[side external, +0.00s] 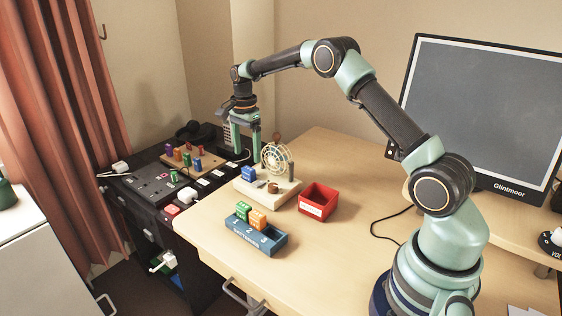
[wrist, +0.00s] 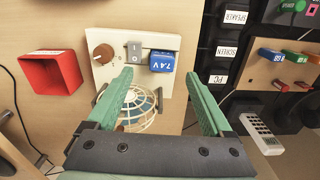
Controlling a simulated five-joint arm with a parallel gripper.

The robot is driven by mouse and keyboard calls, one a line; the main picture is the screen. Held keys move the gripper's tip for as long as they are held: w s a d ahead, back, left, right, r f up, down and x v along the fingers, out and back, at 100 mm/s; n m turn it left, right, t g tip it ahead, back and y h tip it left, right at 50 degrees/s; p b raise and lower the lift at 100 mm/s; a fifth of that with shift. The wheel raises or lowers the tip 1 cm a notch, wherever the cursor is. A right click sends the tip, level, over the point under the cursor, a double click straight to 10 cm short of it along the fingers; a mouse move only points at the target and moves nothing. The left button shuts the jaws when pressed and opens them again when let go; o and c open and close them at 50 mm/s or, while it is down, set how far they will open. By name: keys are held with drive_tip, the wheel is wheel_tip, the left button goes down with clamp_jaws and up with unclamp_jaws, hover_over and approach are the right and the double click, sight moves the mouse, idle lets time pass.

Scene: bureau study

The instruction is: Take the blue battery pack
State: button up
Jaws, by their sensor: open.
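The blue battery pack (wrist: 162,61), marked 7.4 V, sits on a cream board (wrist: 170,41) beside a grey switch and a brown knob. In the side view the pack (side external: 248,173) is at the board's back left, next to the caged fan (side external: 277,157). My gripper (wrist: 158,75) is open and empty, pointing down. In the wrist view the pack appears between its fingertips, toward the right one. In the side view my gripper (side external: 246,152) hangs above and behind the board, apart from the pack.
A red open box (side external: 318,201) stands right of the board. A blue battery tray (side external: 262,246) in front holds a green pack (side external: 242,209) and an orange pack (side external: 257,218). A wooden board (side external: 205,165) with coloured blocks lies on the dark unit at left. A monitor stands right.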

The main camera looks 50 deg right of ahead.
sight(249, 169)
drive_tip(key=shift+w+d+f, duration=0.1)
drive_tip(key=shift+f, duration=1.4)
drive_tip(key=shift+w+d+f, duration=0.1)
drive_tip(key=shift+f, duration=1.4)
drive_tip(key=shift+c, duration=0.3)
drive_tip(key=c, duration=1.2)
drive_tip(key=shift+r, duration=0.1)
